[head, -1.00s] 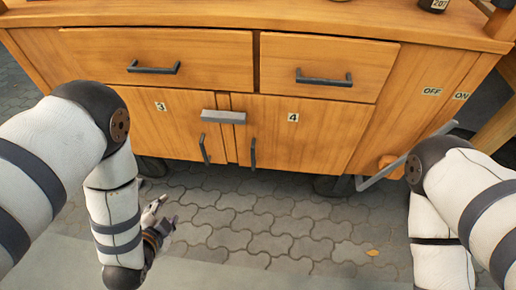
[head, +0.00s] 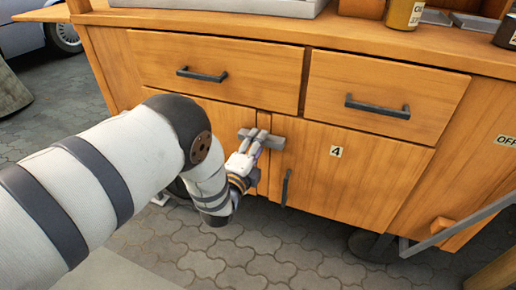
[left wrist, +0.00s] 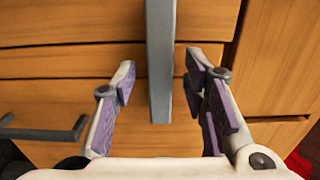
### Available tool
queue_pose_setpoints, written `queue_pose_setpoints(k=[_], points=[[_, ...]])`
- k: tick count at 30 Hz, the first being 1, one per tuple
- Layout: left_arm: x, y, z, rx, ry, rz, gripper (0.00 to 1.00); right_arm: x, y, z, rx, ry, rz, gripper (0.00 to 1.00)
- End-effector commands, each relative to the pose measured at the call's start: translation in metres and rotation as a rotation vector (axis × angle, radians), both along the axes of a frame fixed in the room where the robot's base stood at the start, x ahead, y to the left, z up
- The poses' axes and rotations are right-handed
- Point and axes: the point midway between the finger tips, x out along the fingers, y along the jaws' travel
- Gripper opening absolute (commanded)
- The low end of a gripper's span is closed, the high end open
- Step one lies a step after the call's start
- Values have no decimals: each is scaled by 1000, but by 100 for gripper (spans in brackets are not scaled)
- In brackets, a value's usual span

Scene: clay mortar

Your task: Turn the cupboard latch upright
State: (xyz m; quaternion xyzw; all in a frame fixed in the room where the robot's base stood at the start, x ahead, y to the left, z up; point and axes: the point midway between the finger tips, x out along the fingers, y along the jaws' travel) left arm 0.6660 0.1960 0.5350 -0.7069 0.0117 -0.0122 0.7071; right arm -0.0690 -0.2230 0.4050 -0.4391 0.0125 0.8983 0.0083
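The cupboard latch (head: 277,142) is a grey bar lying crosswise, near horizontal, over the gap between the two cupboard doors. My left gripper (head: 256,139) is at the latch and hides its middle in the head view. In the left wrist view, the latch (left wrist: 160,60) runs between the two fingers of my left gripper (left wrist: 160,85). The fingers are open, with a visible gap on each side of the bar. My right gripper is out of view.
Black handles sit on the drawers (head: 202,75) and on the right door (head: 286,187), marked 4. A grey bar (head: 460,222) angles across the cupboard's lower right. Jars (head: 404,14) stand on the worktop. Paving in front of the cupboard is clear.

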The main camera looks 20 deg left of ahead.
Motion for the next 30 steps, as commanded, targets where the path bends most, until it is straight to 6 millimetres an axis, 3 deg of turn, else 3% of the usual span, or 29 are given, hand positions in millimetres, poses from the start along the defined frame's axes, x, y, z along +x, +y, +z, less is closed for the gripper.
queue_pose_setpoints(k=[7,13,23,30], points=[[2,0,1,0,1,0,40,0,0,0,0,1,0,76],[2,0,0,0,1,0,0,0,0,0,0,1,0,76],[1,0,1,-25,1,0,0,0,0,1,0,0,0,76],[1,0,2,-154,5,-1,0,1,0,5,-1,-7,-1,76]])
